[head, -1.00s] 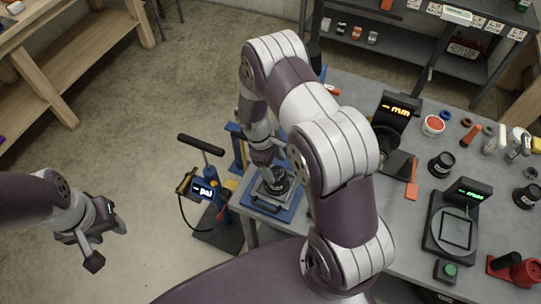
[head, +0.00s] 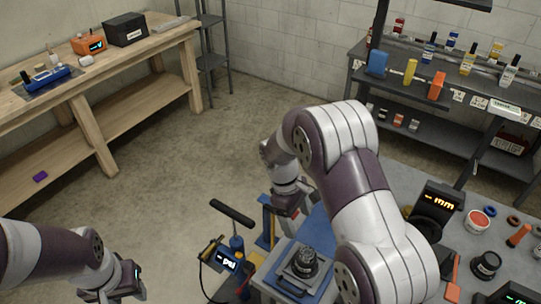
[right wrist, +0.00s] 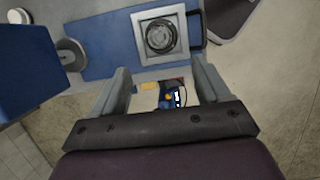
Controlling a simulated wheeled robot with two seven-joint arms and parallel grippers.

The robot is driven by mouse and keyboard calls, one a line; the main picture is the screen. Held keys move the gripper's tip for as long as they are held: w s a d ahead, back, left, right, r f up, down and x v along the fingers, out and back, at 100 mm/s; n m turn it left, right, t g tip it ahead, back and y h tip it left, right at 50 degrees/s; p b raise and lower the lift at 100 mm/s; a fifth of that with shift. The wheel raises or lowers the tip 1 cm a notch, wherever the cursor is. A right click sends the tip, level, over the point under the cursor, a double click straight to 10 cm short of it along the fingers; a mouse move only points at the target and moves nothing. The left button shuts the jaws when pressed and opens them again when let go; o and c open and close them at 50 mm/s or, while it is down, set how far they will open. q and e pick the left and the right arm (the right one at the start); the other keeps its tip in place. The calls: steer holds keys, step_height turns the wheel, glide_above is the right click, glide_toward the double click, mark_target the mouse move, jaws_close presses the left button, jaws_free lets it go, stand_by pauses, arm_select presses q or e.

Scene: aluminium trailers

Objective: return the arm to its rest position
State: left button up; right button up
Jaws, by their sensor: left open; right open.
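My right arm (head: 375,215) rises from the lower right, bends at the elbow and reaches down to the left. Its gripper (head: 290,208) is above and behind a round black part (head: 306,261) on a square metal plate. In the right wrist view the right gripper (right wrist: 161,85) is open, with nothing between its fingers. The round part (right wrist: 160,37) shows there beyond the fingers, apart from them. My left gripper (head: 118,290) hangs at the lower left over the floor, open, with nothing seen in it; its tips are near the frame edge.
The part sits on a blue base (head: 275,283) at the grey bench's (head: 405,190) left edge. A blue pump with a "psi" display (head: 228,261) stands beside it. An "mm" gauge (head: 437,205) is right of my arm. A wooden bench (head: 110,95) stands left; open floor (head: 180,170) lies between.

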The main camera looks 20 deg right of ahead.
steer(key=s+a+r+m+t+y+b, duration=0.1)
steer(key=s+m+t+b, duration=0.1)
steer(key=s+m, duration=0.2)
steer(key=s+a+r+m+t+y+b, duration=0.1)
steer(key=s+m, duration=0.3)
steer(key=s, duration=0.4)
steer(key=shift+a+r+t+b, duration=0.15)
steer(key=shift+a+t+b, duration=0.1)
steer(key=shift+t+b, duration=0.3)
steer(key=shift+s, duration=0.25)
steer(key=shift+w, duration=0.15)
